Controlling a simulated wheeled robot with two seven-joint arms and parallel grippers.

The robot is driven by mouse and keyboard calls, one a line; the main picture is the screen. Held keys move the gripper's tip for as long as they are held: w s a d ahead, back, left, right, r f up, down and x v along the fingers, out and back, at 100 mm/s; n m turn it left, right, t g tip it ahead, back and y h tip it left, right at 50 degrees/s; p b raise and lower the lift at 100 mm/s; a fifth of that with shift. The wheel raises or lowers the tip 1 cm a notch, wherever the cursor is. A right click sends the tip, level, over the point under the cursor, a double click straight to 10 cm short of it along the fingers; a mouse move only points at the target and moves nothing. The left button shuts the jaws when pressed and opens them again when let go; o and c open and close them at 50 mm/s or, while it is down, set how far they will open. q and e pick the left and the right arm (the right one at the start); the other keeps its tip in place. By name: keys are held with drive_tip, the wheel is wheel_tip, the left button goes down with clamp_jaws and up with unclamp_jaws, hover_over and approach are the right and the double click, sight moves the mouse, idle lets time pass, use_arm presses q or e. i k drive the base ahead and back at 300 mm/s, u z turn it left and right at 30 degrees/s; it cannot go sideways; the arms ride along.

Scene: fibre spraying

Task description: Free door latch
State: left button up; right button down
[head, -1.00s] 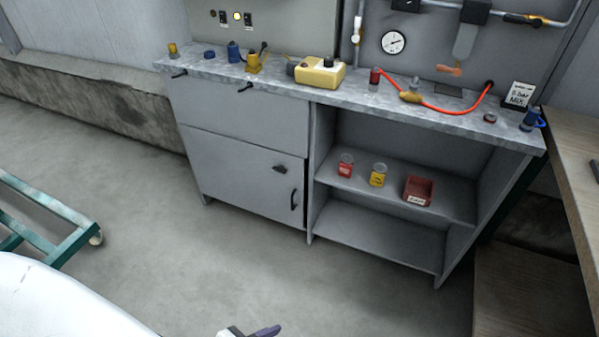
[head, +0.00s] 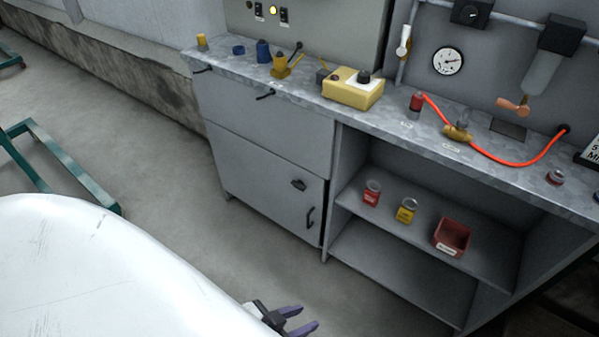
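The grey cabinet door (head: 255,188) is at the lower left of the workbench and looks closed. A small dark latch (head: 299,184) sits near its upper right corner. A dark upright handle (head: 310,217) is below the latch at the door's right edge. My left gripper (head: 307,317) shows at the bottom edge, with two purple fingers apart and nothing between them. In the picture it is well below the latch, and apart from the door. My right gripper is out of view.
A large white curved surface (head: 100,270) fills the lower left. A green frame (head: 62,170) stands on the floor behind it. Open shelves (head: 420,222) right of the door hold two jars and a red bin (head: 452,237). The worktop (head: 400,122) carries a yellow box (head: 352,92) and a red hose (head: 510,151).

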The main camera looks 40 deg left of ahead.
sight(298, 185)
drive_tip(key=u, duration=0.9)
drive_tip(key=i, duration=1.05)
drive_tip(key=u, duration=0.3)
